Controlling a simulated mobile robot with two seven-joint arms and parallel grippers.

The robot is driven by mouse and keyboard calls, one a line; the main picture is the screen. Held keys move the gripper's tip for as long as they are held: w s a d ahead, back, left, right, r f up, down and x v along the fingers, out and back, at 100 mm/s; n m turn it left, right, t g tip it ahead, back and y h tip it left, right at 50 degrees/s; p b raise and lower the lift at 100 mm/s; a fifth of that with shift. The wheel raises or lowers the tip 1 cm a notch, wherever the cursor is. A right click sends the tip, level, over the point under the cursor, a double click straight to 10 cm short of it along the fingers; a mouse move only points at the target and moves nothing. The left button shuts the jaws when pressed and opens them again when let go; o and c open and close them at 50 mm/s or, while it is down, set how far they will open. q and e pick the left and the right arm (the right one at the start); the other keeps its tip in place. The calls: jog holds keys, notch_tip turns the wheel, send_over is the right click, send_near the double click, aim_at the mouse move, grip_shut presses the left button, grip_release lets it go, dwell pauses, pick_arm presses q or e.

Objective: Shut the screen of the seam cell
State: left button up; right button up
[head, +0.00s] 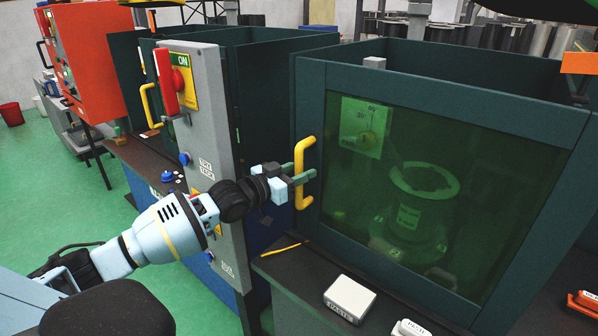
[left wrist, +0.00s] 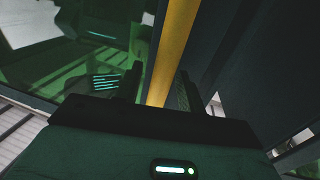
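The seam cell is a dark teal box whose screen (head: 450,85) has a green-tinted window. Its yellow upright handle (head: 303,150) is on the screen's left edge. A flanged cylinder (head: 408,215) stands behind the window. My left gripper (head: 299,177) is at the lower half of this handle. In the left wrist view the yellow handle (left wrist: 172,55) runs between its two fingers (left wrist: 160,90), with narrow gaps on both sides, so it looks open around the bar. I cannot tell whether the screen's edge stands off its frame. My right gripper is not in view.
A grey control panel (head: 217,140) with a red switch stands close left of the cell, behind my left forearm. A white box (head: 350,298) and a yellow stick (head: 281,249) lie on the dark ledge before the screen. Another cell with a yellow handle (head: 150,105) is farther left.

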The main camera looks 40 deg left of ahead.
pick_arm(q)
jog(key=shift+s, duration=0.1)
jog(key=v, duration=0.7)
jog(key=shift+s+p, duration=0.3)
jog(key=shift+a, duration=0.1)
